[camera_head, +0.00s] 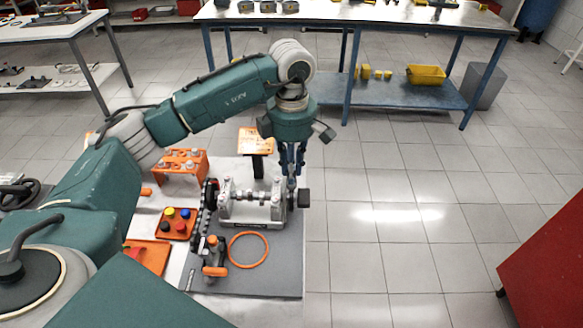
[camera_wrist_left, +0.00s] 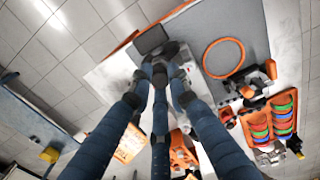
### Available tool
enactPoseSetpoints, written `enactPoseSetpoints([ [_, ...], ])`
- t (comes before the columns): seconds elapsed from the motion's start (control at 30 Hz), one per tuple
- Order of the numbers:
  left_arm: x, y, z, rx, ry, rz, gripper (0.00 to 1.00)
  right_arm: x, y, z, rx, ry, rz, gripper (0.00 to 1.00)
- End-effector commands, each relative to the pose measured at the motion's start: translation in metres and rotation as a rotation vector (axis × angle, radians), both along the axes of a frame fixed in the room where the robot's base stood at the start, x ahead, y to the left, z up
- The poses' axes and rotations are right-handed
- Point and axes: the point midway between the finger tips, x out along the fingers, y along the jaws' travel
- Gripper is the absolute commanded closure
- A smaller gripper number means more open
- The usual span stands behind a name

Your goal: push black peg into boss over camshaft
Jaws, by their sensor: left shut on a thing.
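My left gripper (camera_head: 291,181) points down at the right end of the grey engine block (camera_head: 236,212), which carries a metal shaft. Its fingers are closed together on a small dark piece, mostly hidden by the fingertips; I cannot tell for sure that it is the black peg. In the left wrist view, the fingertips (camera_wrist_left: 160,72) meet close to this dark piece. A dark blocky part (camera_head: 304,197) shows just right of the fingertips, and also in the wrist view (camera_wrist_left: 152,40). The boss is not clearly visible. My right gripper is not in view.
An orange ring (camera_head: 248,249) lies on the grey mat (camera_head: 284,268), beside an orange and grey tool (camera_head: 214,258). An orange tray (camera_head: 163,232) with coloured pieces and an orange stand (camera_head: 187,160) are at left.

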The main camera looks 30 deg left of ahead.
Motion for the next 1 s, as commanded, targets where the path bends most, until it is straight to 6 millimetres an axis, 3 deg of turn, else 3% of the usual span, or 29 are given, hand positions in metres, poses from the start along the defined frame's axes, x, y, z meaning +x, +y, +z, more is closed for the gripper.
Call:
enactPoseSetpoints([
  [0.6, 0.0, 0.0001, -0.0101, 0.0, 0.0, 0.0, 1.0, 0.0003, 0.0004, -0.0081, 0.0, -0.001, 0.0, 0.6],
  [0.63, 0.0001, 0.0001, -0.0099, 0.0, 0.0, 0.0, 0.81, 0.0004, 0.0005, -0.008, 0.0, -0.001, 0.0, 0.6],
  [0.67, 0.0, 0.0001, -0.0094, 0.0, 0.0, 0.0, 0.75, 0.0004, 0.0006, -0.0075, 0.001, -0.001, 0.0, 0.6],
  [1.0, 0.0, 0.0001, -0.0094, 0.0, 0.0, 0.0, 0.73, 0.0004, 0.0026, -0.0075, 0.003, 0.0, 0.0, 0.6],
])
